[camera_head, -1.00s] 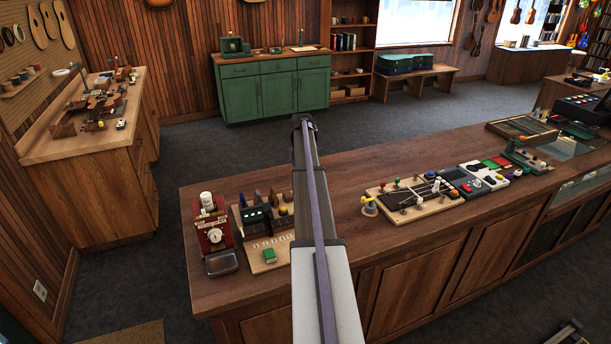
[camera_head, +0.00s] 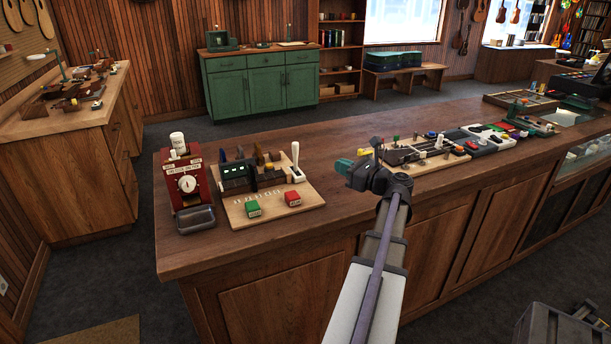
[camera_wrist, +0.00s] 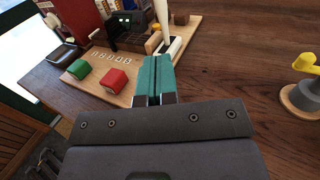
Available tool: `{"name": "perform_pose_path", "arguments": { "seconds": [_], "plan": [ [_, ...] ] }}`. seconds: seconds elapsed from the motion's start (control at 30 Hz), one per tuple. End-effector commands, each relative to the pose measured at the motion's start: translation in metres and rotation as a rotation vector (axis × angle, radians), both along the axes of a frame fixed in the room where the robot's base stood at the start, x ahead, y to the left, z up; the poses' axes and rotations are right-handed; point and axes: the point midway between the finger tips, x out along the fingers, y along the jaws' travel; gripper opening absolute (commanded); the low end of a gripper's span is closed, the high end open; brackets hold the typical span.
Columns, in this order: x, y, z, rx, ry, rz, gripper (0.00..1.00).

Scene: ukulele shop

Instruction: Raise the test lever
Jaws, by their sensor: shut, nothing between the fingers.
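A white-handled lever (camera_head: 296,160) stands upright at the right end of a light wooden board (camera_head: 240,218) on the counter; I take it for the test lever. The lever also shows in the wrist view (camera_wrist: 163,16), just beyond my fingertips, its top cut off. A green block (camera_head: 253,208) and a red block (camera_head: 293,198) sit on the board's front edge. My gripper (camera_head: 343,167) is shut and empty, its teal fingers pointing left toward the lever, to the right of it and apart from it. In the wrist view the fingers (camera_wrist: 155,75) are pressed together.
A red dial machine (camera_head: 187,185) stands left of the board. Behind the lever are dark upright pieces on the board. A fretboard-like panel (camera_head: 415,155) lies right of my gripper, with a yellow-knobbed fitting (camera_wrist: 305,80) near it. The counter (camera_head: 330,140) between is bare.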

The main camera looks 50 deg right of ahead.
Motion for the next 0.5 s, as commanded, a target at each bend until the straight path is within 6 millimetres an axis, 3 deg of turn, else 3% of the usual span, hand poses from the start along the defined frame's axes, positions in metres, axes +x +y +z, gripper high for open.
{"name": "perform_pose_path", "arguments": {
  "seconds": [0.23,0.5],
  "plan": [
    [0.009,-0.001,0.005,0.009,-0.006,0.001,0.0],
    [0.063,-0.003,0.005,0.007,-0.004,0.004,0.0]
  ]
}}
